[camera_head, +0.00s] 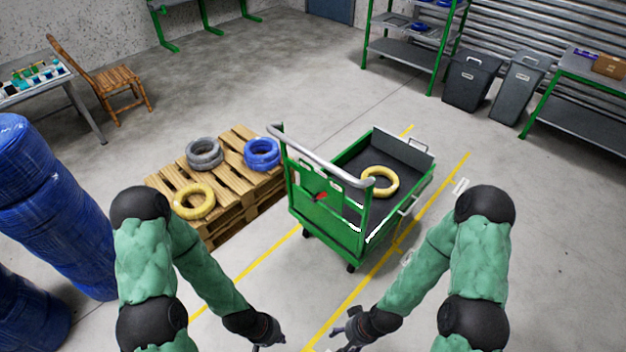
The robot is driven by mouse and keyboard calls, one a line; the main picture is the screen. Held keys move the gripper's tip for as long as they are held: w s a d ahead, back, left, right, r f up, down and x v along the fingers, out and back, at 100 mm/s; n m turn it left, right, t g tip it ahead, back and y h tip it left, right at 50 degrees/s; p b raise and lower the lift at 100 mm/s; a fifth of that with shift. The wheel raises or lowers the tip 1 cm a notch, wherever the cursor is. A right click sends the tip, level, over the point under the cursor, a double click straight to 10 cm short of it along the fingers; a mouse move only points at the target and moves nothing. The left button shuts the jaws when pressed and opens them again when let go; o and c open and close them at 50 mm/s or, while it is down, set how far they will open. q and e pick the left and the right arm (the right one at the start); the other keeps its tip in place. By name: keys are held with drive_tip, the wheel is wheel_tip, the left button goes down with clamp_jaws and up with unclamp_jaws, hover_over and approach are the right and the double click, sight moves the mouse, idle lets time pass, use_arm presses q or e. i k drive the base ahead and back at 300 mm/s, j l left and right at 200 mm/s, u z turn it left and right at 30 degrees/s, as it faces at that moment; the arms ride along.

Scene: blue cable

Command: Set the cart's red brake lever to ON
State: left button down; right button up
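The green cart (325,215) stands in the middle of the head view, its grey push handle (320,158) on the near left side. The small red brake lever (319,197) is on the green end panel below the handle. It looks slightly tilted; its ON and OFF marks are too small to read. My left gripper (268,344) is at the bottom edge, well short of the cart, with its fingers apart and partly cut off. My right gripper (344,338) is to its right, also low and away from the cart, fingers apart. Both look empty.
A yellow cable coil (380,181) lies in the cart. A wooden pallet (232,176) left of the cart holds grey, blue and yellow coils. Blue wrapped rolls (45,205) stand at far left. Yellow floor lines run by the cart; the floor between my grippers and the cart is clear.

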sight(318, 196)
drive_tip(key=i+j+u, duration=0.2)
drive_tip(key=i+j, duration=0.65)
